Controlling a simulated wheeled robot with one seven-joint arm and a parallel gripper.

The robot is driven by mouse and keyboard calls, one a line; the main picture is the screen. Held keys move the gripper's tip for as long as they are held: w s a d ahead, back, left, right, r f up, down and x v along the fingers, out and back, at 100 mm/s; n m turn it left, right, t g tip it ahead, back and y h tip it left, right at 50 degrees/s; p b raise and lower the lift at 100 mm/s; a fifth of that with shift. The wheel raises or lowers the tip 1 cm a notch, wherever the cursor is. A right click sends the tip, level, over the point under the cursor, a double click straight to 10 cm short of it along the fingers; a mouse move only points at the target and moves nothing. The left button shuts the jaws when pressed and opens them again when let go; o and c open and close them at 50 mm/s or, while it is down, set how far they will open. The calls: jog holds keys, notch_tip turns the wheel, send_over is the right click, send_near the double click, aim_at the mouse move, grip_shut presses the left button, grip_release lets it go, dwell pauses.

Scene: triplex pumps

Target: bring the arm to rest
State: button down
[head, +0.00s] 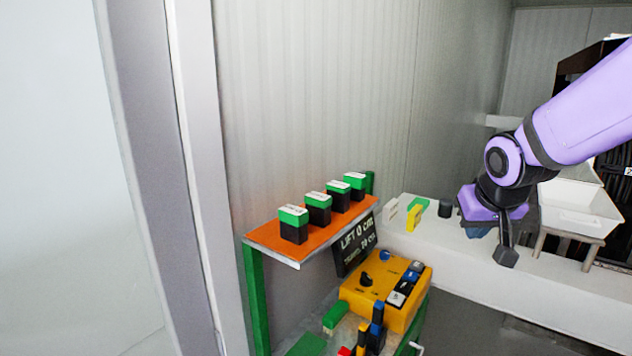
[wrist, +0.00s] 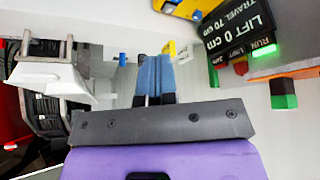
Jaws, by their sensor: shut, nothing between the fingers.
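My arm reaches in from the right in the head view, purple with dark joints. My gripper (head: 505,256) points down at its end, over or in front of the pale bench. In the wrist view my gripper (wrist: 155,68) shows its two fingers close together beyond the dark bar, with nothing held between them. Whether the fingertips touch the bench cannot be told.
An orange shelf (head: 262,236) bears several green-topped black blocks. A yellow control box (head: 355,296) sits below, by a black LIFT sign (head: 356,243). A white tray (head: 575,217) stands right of my gripper.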

jog(key=s+r, duration=0.4)
jog(key=s, duration=0.6)
jog(key=s+d+r, duration=0.1)
jog(key=s+r, duration=0.2)
jog(key=s, duration=0.7)
jog(key=shift+s+d+r+g+y, duration=0.3)
jog(key=shift+s+r+g+y, duration=0.05)
jog(key=shift+r+g+y, duration=0.05)
jog(key=shift+w, duration=0.1)
dwell(0.8)
jog(key=w+d+f+m+t+h, duration=0.1)
jog(key=w+f, duration=0.2)
jog(key=w, duration=0.9)
jog(key=w+f+m+t+h, duration=0.1)
jog(key=w+f, duration=0.1)
jog(key=w, duration=0.9)
jog(key=w+a+f+y, duration=0.3)
jog(key=w+f, duration=0.4)
jog(key=f, duration=0.1)
jog(key=w+a+f+y, duration=0.3)
jog(key=w+a+f, duration=0.1)
jog(key=w+f, duration=0.3)
jog(key=shift+w+a+f+m+t+y, duration=0.15)
jog(key=shift+w+f+m+t+y, duration=0.2)
jog(key=shift+f, duration=0.65)
jog(key=shift+s, duration=0.1)
